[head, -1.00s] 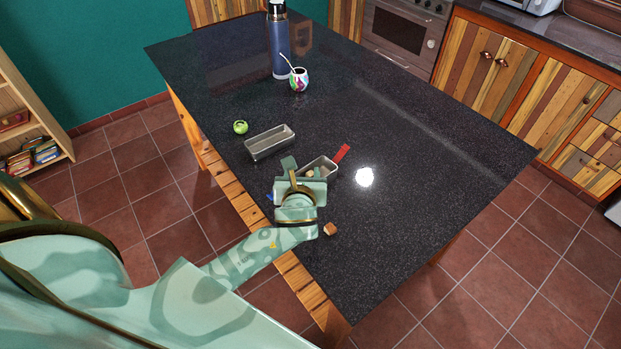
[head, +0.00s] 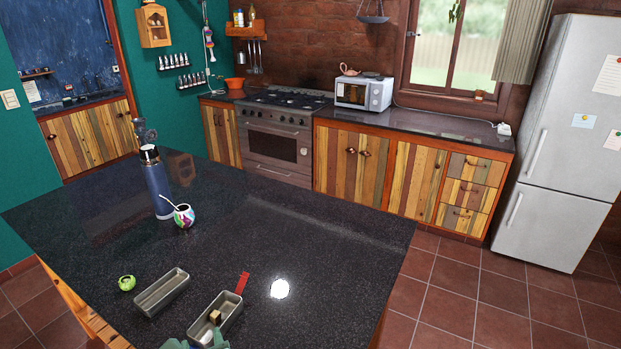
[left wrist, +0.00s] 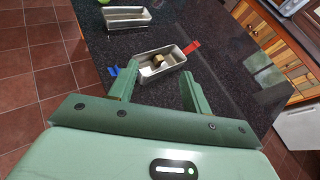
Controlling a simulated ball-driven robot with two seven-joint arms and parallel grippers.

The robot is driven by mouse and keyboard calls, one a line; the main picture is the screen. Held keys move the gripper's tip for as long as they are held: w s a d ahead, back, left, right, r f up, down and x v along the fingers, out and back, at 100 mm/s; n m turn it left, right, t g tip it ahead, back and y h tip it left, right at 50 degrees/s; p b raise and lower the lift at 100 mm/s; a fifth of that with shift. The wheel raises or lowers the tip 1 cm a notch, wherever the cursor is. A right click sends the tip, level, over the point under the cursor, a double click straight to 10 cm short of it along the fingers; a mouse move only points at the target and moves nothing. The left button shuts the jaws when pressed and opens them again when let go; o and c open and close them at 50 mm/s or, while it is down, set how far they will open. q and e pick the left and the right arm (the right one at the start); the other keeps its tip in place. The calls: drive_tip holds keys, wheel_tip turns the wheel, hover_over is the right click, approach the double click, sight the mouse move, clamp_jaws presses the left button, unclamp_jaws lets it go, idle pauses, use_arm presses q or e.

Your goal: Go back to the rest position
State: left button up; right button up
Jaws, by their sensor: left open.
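My left gripper (head: 192,345) only just shows at the bottom edge of the head view, beside the near end of a metal tin. In the left wrist view its two green fingers (left wrist: 158,76) are apart with nothing held between them. The tin (left wrist: 173,75) lies beyond the fingertips and also shows in the head view (head: 231,313). A brown block (head: 215,316) and a pale piece (left wrist: 147,70) are in it. My right gripper is in neither view.
The dark table (head: 330,250) also holds a second, empty-looking tin (head: 161,292), a green round thing (head: 127,283), a colourful cup with a straw (head: 184,216), a blue flask (head: 157,182) and a red strip (head: 242,283). The table's right side is clear.

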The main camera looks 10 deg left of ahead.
use_arm(q)
drive_tip(key=s+a+n+g+h, duration=0.1)
drive_tip(key=s+a+n+g, duration=0.1)
drive_tip(key=s+n, duration=0.7)
drive_tip(key=s+a+n+g+h, duration=0.1)
drive_tip(key=s+a+n+g, duration=0.2)
drive_tip(key=n, duration=1)
drive_tip(key=s+d+f+g+h+b, duration=0.1)
drive_tip(key=s+d+f+b, duration=0.15)
drive_tip(key=f, duration=0.95)
drive_tip(key=s+d+f+g+h+b, duration=0.1)
drive_tip(key=s+f+b, duration=0.15)
drive_tip(key=f, duration=0.95)
drive_tip(key=s+d+f+g+h+b, duration=0.1)
drive_tip(key=d+f+b, duration=0.15)
drive_tip(key=f, duration=0.85)
drive_tip(key=s+f+n+g+h+b, duration=0.1)
drive_tip(key=s+f+b, duration=0.5)
drive_tip(key=s+f, duration=1.3)
drive_tip(key=shift+s+a+f+n+g, duration=0.2)
drive_tip(key=shift+f+n+g, duration=0.6)
drive_tip(key=shift+n, duration=0.3)
